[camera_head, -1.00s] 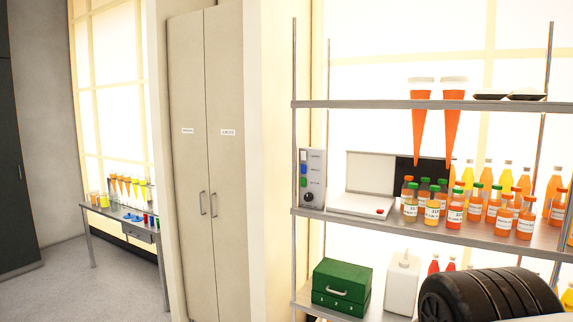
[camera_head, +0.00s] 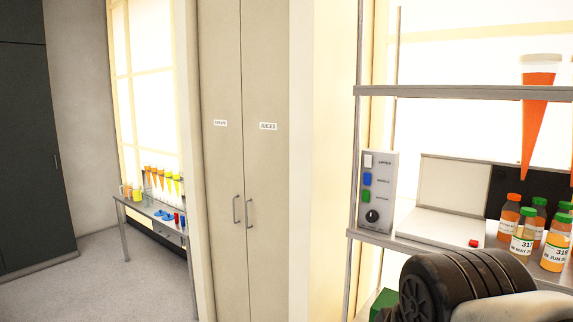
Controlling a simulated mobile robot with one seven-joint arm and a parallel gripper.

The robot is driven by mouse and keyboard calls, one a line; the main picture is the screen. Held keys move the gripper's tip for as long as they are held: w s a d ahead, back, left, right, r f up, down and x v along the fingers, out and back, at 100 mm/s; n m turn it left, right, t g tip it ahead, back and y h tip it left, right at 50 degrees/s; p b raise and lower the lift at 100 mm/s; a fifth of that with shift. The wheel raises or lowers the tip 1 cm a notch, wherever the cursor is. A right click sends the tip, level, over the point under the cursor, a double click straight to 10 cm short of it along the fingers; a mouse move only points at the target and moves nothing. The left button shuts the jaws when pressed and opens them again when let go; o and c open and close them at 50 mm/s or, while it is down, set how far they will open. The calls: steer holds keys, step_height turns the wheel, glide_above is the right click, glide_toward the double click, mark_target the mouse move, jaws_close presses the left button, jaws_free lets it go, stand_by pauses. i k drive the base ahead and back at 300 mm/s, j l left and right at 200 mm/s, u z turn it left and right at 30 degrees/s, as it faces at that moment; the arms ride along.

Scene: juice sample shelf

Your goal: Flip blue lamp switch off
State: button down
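A grey switch panel (camera_head: 377,191) stands upright at the left end of the middle shelf. It carries a white switch (camera_head: 368,160) at the top, the blue lamp switch (camera_head: 367,179) in the middle and a green switch (camera_head: 366,196) below. A black knob (camera_head: 372,216) sits under them. The on or off position of the blue switch is too small to tell. My black, ribbed arm shows at the lower right, below and in front of the shelf. My gripper's fingers are not in view.
A white box with a red button (camera_head: 440,228) sits just right of the panel. Juice bottles (camera_head: 524,237) stand farther right, with an orange cone tube (camera_head: 537,115) above. A shelf post (camera_head: 354,170) rises left of the panel. Tall cabinets (camera_head: 245,180) and open floor lie left.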

mark_target(366, 177)
steer(key=i+u, duration=0.15)
steer(key=i, duration=0.3)
steer(key=i+l+u, duration=0.15)
steer(key=i, duration=0.3)
